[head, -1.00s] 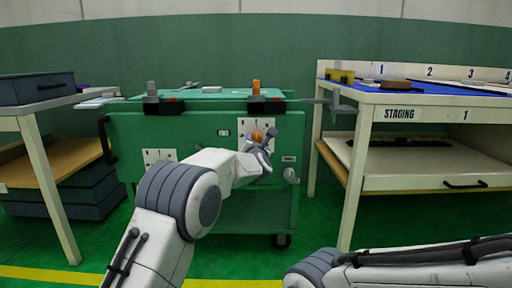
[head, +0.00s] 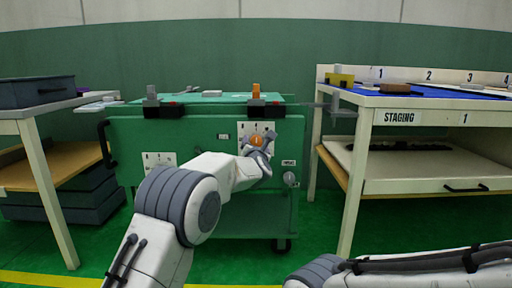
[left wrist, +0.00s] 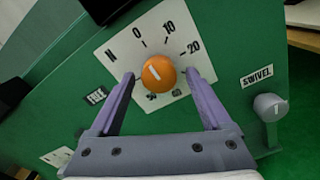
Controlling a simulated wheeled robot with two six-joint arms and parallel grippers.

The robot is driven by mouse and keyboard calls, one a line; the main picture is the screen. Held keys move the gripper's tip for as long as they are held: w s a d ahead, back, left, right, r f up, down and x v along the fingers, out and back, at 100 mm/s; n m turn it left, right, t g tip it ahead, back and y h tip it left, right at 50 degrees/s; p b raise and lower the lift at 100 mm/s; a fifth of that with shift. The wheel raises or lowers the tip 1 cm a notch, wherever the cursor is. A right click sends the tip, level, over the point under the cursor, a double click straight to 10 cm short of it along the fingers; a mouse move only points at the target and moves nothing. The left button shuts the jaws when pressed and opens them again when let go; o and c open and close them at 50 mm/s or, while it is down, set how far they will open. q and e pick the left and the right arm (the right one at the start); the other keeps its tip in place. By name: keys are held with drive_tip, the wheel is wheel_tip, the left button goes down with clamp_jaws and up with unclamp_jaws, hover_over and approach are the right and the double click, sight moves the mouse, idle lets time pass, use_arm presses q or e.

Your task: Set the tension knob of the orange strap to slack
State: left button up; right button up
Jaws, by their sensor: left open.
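The orange tension knob (head: 256,140) is on a white dial plate (head: 243,133) on the green cart's front panel. The dial plate (left wrist: 130,48) reads N, 0, 10 and 20 around the knob; the lower labels are small and unclear. My left gripper (left wrist: 160,76) is open, its two fingers on either side of the knob with a visible gap to each. In the head view my left gripper (head: 262,146) is at the knob. My right gripper is out of view.
A grey SWIVEL knob (left wrist: 270,106) is right of the dial. An orange block (head: 256,90) stands on the cart's top edge. Another white plate (head: 158,158) is on the panel's left. The staging table (head: 425,103) is at the right; a table with a dark bin (head: 38,88) is at the left.

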use_arm(q)
drive_tip(key=s+p, duration=0.2)
drive_tip(key=s, duration=0.8)
drive_tip(key=shift+s, duration=0.25)
